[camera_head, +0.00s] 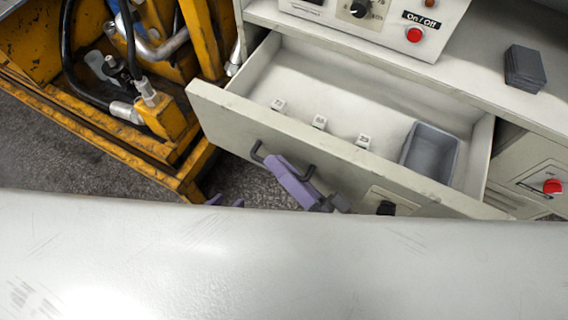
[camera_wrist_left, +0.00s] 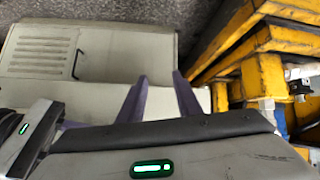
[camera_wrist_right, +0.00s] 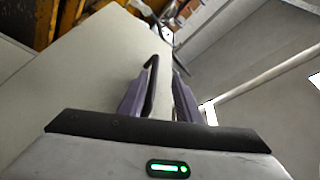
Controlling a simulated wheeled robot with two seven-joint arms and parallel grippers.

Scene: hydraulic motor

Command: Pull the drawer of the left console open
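The pale drawer (camera_head: 300,150) of the console juts out, open, in the head view, its inside showing numbered tabs and a grey bin (camera_head: 430,152). The drawer's dark bar handle (camera_head: 257,152) is on its front face. My right gripper (camera_head: 282,172) is at this handle. In the right wrist view the handle (camera_wrist_right: 151,82) passes between the two purple fingers, close to the left one, with a gap to the other. My left gripper (camera_head: 225,202) is further left, mostly hidden behind a pale surface. In the left wrist view its fingers (camera_wrist_left: 159,78) are apart with nothing between.
A yellow machine frame (camera_head: 165,150) with hoses stands left of the drawer. The console top carries a control box with a red button (camera_head: 414,35) and a dark stack (camera_head: 525,68). A red knob (camera_head: 552,187) is at right. Floor shows between frame and drawer.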

